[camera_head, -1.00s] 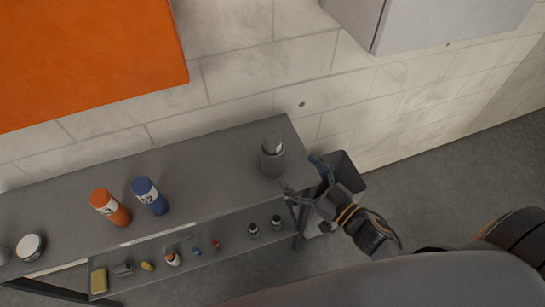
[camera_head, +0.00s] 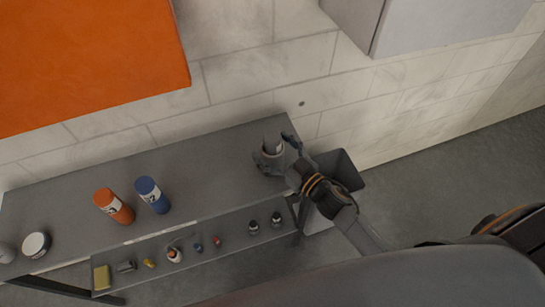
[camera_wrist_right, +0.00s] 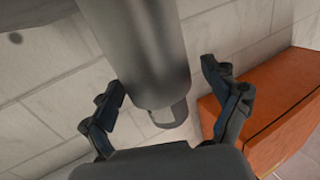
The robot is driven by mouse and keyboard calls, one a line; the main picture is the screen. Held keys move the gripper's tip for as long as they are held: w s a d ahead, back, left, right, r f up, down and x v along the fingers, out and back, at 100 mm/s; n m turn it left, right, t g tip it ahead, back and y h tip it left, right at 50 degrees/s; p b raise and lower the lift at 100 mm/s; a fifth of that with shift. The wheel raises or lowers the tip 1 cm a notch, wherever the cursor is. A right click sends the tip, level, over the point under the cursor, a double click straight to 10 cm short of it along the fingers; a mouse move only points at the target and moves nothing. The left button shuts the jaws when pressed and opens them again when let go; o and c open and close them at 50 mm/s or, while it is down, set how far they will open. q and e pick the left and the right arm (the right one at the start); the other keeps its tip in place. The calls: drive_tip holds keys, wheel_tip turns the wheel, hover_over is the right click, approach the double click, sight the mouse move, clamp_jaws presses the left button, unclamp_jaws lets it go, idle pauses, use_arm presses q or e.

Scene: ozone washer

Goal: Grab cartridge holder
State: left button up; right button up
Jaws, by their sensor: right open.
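The cartridge holder (camera_head: 272,147) is a grey cylindrical cup with a light piece sticking up from it. It stands at the right end of the grey table's top in the head view. My right gripper (camera_head: 274,153) is open, with its fingers on either side of the holder. In the right wrist view the grey cylinder (camera_wrist_right: 140,45) lies between the two spread fingers (camera_wrist_right: 165,78), with visible gaps on both sides. My fingers hide part of the holder in the head view. My left gripper is not in view.
An orange bottle (camera_head: 113,206) and a blue bottle (camera_head: 152,195) stand on the table (camera_head: 215,185), left of the holder. A lower shelf (camera_head: 235,227) carries several small items. A dark bin (camera_head: 338,170) stands off the table's right end. An orange box (camera_head: 85,60) is on the wall.

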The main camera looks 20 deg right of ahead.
drive_tip(key=c, duration=1.5)
drive_tip(key=shift+r, duration=0.1)
drive_tip(key=shift+c, duration=1.4)
